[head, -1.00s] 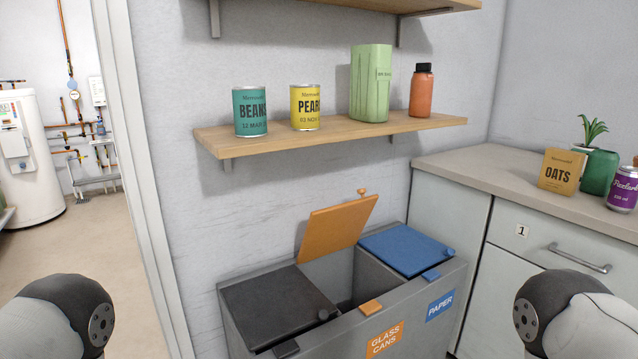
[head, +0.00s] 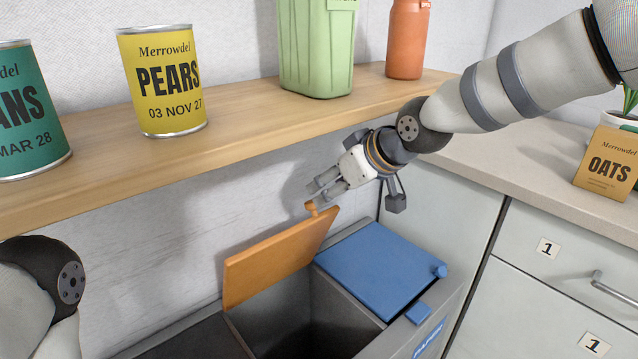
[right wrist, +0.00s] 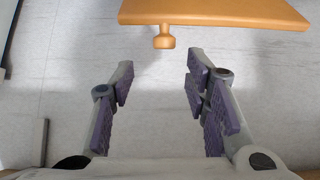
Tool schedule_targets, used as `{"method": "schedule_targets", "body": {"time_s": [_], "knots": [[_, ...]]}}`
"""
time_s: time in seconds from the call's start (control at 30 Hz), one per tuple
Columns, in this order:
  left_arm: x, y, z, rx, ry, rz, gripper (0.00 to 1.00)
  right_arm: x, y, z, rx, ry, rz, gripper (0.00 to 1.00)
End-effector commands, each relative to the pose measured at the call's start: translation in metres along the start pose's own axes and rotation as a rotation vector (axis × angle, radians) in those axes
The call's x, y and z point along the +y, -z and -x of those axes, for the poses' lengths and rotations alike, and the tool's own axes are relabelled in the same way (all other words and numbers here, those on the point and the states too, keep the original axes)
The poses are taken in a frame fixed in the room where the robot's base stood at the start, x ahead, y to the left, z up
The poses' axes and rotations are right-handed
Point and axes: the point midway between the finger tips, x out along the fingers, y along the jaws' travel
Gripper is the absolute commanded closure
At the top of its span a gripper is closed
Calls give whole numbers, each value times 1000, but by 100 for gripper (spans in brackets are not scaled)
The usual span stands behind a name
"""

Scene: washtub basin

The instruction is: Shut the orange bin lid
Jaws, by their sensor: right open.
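The orange lid (head: 276,262) stands raised and tilted over the open middle compartment of the grey bin. Its small orange knob (head: 311,208) is at the upper right corner in the head view. My right gripper (head: 316,189) is open and empty, close above the knob. In the right wrist view the knob (right wrist: 164,37) is ahead of the gap between the spread fingers (right wrist: 160,95), with the lid edge (right wrist: 215,12) beyond it. No contact with the knob shows.
The blue lid (head: 375,270) beside the orange one is shut. A wooden shelf (head: 240,125) hangs above, holding a pears can (head: 162,80), a teal beans can (head: 28,115), a green container (head: 317,45) and an orange bottle (head: 407,40). A counter is at right.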

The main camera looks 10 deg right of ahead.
Motion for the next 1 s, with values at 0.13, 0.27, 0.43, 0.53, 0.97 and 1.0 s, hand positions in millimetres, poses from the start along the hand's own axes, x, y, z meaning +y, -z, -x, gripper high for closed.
{"method": "schedule_targets", "body": {"time_s": [0.13,0.27,0.43,0.53,0.97,1.0], "knots": [[0,-7,-10,-33,2,0,54,-1,-6,-31,-10,5,-3,57],[-1,-12,-18,-54,3,0,54,-1,-7,-58,-10,5,-5,57],[-1,-14,-22,-65,3,0,54,-1,-4,-74,-6,3,-2,57],[-1,-14,-22,-64,3,-1,54,-1,-3,-75,-4,2,-2,57],[-1,-14,-21,-62,3,-1,54,-1,-2,-74,-3,2,-2,100],[-1,-14,-21,-62,3,-1,54,-1,-2,-74,-3,2,-2,100]]}}
